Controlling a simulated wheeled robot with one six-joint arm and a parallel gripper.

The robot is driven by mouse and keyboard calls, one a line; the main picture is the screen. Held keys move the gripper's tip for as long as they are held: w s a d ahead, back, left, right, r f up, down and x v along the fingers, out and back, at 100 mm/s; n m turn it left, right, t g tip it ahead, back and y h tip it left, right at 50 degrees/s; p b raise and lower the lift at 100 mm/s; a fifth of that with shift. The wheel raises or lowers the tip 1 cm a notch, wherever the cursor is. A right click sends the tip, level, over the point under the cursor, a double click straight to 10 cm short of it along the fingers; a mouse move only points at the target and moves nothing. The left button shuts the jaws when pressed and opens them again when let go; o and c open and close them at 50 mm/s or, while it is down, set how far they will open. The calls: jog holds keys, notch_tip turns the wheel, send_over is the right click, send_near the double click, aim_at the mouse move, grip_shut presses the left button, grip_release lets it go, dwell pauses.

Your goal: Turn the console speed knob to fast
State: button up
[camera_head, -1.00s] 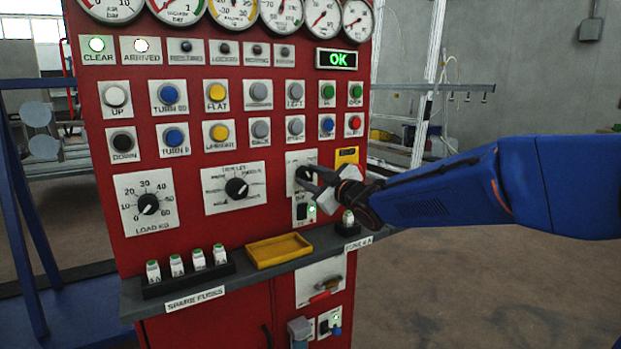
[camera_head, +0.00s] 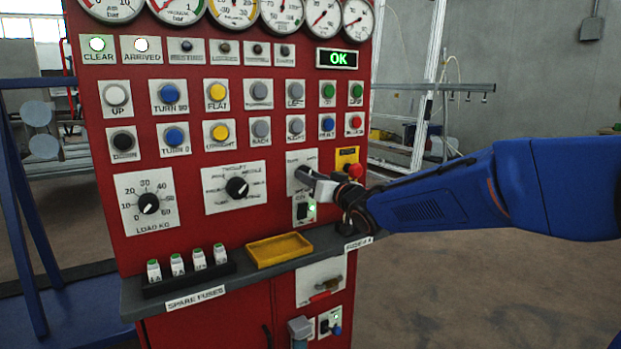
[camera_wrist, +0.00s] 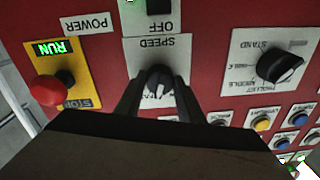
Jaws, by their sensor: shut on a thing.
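The black speed knob (camera_wrist: 159,80) is on a white plate marked SPEED (camera_wrist: 158,48) on the red console. The wrist view shows it upside down. My gripper (camera_wrist: 156,92) has one finger on each side of the knob and is shut on it. The knob's white pointer line points down in the wrist view, near a partly covered label that seems to begin with FA. In the head view my gripper (camera_head: 307,180) is at the speed plate (camera_head: 300,160) and hides the knob.
The red stop button (camera_wrist: 44,90) on its yellow plate (camera_wrist: 72,85) is close beside the speed plate, under a green RUN display (camera_wrist: 50,46). The trolley mode knob (camera_wrist: 278,64) is on the other side. A shelf with a yellow tray (camera_head: 279,249) juts out below.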

jog(key=shift+m, duration=2)
jog(key=o, duration=1.1)
jog(key=shift+c, duration=0.2)
jog(key=shift+s, duration=0.1)
jog(key=v, duration=1.7)
jog(key=shift+s, duration=0.2)
